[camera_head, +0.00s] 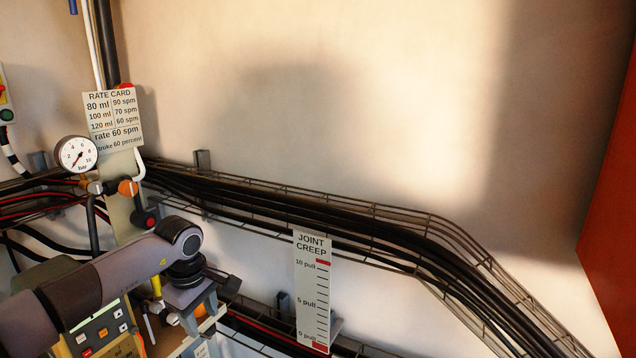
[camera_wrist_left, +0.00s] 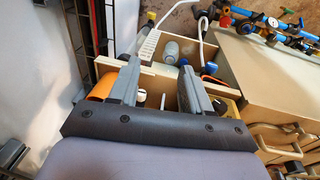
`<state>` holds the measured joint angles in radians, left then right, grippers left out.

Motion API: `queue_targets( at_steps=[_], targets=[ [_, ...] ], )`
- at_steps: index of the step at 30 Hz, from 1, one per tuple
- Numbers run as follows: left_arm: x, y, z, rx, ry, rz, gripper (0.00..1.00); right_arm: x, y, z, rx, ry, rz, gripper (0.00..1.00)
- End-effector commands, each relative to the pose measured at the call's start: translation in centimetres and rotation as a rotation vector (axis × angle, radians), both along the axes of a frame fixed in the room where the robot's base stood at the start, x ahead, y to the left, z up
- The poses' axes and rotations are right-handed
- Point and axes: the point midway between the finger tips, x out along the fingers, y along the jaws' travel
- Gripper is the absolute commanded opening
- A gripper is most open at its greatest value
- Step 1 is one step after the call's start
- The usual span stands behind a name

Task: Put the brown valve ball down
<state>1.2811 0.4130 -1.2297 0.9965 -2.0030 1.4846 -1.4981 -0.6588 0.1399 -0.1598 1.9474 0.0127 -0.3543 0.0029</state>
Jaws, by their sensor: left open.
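My left gripper (camera_head: 198,308) reaches in from the left in the head view and points down over a wooden box at the lower edge. In the left wrist view its two grey fingers (camera_wrist_left: 160,72) stand apart over the divided wooden box (camera_wrist_left: 147,68), with nothing clearly held between them. Small white and dark parts show in the compartment between the fingers. I cannot pick out the brown valve ball in either view; the fingers and box walls hide part of the compartments. My right gripper is out of view.
An orange rounded thing (camera_wrist_left: 101,88) lies left of the fingers. A grey-white bottle (camera_wrist_left: 170,50) and a blue-capped item (camera_wrist_left: 209,69) stand in the box. A cable tray (camera_head: 300,208), pressure gauge (camera_head: 76,155) and joint creep scale (camera_head: 313,290) line the wall.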

Motion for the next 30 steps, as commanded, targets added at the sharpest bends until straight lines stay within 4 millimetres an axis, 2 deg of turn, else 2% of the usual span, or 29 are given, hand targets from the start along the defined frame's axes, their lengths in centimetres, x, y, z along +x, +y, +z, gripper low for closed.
queue_targets(
  at_steps=[1,3,6,10,12,15,18,22,26,30],
  targets=[
    [-1.3,-2.9,-2.2,-0.107,0.028,0.008,0.48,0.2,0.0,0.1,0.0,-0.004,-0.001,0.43],
    [-3.0,-7.0,-4.3,-0.274,0.067,0.041,0.48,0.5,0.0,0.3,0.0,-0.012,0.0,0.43],
    [-5.9,-12.7,-6.3,-0.524,0.147,0.125,0.48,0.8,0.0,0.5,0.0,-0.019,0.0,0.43],
    [-9.6,-19.0,-6.8,-0.843,0.286,0.289,0.48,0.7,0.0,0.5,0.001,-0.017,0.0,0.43],
    [-11.2,-21.5,-6.3,-1.006,0.376,0.401,0.48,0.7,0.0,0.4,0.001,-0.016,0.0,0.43],
    [-13.0,-24.1,-5.2,-1.223,0.52,0.583,0.48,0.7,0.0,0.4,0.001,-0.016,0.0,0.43],
    [-14.1,-25.4,-3.9,-1.42,0.677,0.793,0.48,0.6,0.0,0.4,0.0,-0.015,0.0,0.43],
    [-14.6,-25.1,-2.6,-1.642,0.9,1.101,0.48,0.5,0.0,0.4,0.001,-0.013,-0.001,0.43],
    [-14.6,-23.1,-2.5,-1.82,1.138,1.442,0.48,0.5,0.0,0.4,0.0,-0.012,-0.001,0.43],
    [-14.7,-19.4,-4.1,-1.957,1.403,1.843,0.48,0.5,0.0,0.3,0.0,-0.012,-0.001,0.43]
  ],
)
